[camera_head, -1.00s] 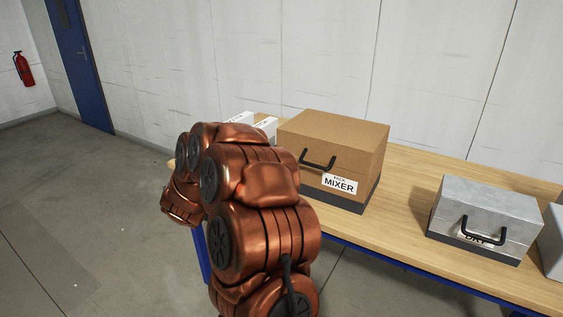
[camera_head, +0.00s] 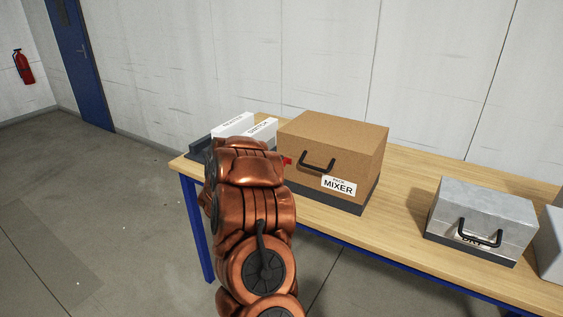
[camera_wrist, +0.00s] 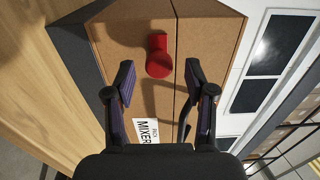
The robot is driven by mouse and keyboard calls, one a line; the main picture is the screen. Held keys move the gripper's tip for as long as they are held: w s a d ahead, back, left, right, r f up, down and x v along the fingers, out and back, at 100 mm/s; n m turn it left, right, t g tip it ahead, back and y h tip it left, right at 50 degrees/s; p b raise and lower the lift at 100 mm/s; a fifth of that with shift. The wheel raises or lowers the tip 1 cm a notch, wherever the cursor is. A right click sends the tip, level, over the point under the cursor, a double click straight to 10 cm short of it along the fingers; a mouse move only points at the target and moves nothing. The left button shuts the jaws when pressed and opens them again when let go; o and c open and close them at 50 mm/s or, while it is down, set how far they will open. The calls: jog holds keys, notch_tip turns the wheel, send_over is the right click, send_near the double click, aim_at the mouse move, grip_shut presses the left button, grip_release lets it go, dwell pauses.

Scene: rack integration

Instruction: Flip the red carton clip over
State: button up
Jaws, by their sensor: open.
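The red carton clip (camera_wrist: 158,56) sits on a brown face of the MIXER carton (camera_wrist: 205,45) in the wrist view. In the head view only a small red bit of the clip (camera_head: 286,160) shows at the left end of the carton (camera_head: 335,130), beside my arm. My gripper (camera_wrist: 160,70) is open and empty, with one finger on each side below the clip in the wrist view. The clip is ahead of the gap between the fingertips; I cannot tell the exact distance. My arm hides the gripper in the head view.
The carton has a black handle (camera_head: 317,164) and a white MIXER label (camera_head: 339,185). White boxes (camera_head: 262,131) stand behind my arm at the table's left end. A grey metal case (camera_head: 480,215) stands to the right. The wooden table (camera_head: 405,180) is bare between carton and case.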

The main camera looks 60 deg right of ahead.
jog(key=shift+d+p, duration=0.35)
jog(key=shift+d, duration=1.1)
grip_shut()
jog(key=shift+f, duration=0.1)
